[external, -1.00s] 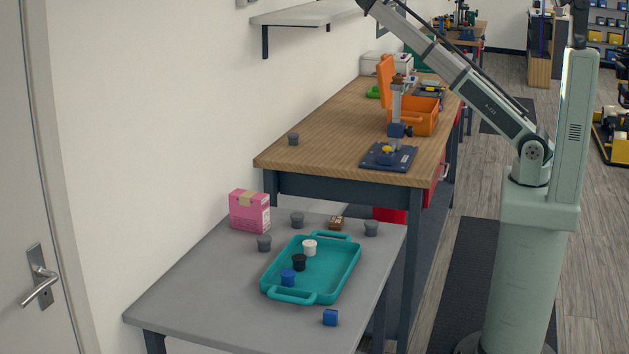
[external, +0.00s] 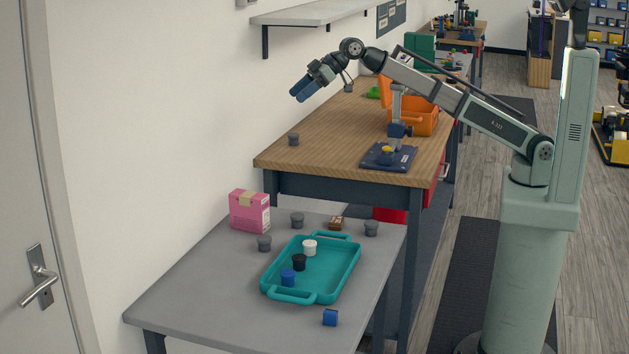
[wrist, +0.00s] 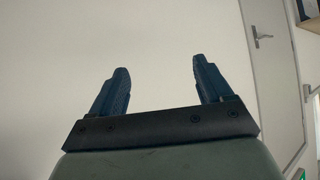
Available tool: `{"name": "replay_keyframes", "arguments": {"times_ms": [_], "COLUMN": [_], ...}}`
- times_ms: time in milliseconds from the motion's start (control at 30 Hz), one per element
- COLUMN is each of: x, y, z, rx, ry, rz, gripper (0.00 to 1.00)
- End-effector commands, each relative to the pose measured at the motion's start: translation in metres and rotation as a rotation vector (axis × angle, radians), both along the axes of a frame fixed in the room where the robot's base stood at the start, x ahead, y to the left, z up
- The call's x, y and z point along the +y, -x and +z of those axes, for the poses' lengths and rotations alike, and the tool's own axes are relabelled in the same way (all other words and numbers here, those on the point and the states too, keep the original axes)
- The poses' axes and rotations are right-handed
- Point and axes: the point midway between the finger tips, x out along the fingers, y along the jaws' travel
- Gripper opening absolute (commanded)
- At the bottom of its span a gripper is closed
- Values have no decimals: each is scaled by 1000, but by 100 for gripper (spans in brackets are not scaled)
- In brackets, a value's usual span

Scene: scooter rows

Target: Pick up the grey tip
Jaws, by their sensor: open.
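Several small grey tips are in the external view. One grey tip (external: 293,139) stands on the wooden bench, near its left edge. Others stand on the grey table: one (external: 264,243) and another (external: 297,220) near the pink box, and one (external: 371,229) near the right edge. My gripper (external: 301,91) is open and empty, in the air above the left part of the bench, near the wall. In the wrist view, its two fingers (wrist: 162,85) are apart with only the wall between them; no tip shows there.
A teal tray (external: 340,285) on the grey table (external: 190,300) holds white, black and blue tips. A pink box (external: 250,211), a small brown object (external: 336,223) and a blue cube (external: 330,317) stand around it. The bench (external: 325,140) carries an orange bin (external: 425,117) and a dark-based stand (external: 388,157).

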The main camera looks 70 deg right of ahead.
Motion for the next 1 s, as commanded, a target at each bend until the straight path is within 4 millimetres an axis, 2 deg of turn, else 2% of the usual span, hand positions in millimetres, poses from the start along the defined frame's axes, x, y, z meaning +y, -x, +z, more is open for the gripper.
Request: {"name": "replay_keyframes", "arguments": {"times_ms": [33, 200, 300, 400, 500, 633, 767, 1000], "x": [4, 8, 2, -6, -13, -19, -20, -21], "y": [23, 95, 138, 175, 202, 220, 225, 225], "z": [-40, -148, -196, -232, -254, -268, -278, -308], "rx": [73, 318, 445, 551, 627, 680, 697, 697], "ry": [55, 249, 359, 453, 522, 575, 589, 589], "rz": [21, 79, 106, 127, 141, 147, 149, 150], "gripper": [79, 79, 79, 79, 79, 79, 79, 79]}}
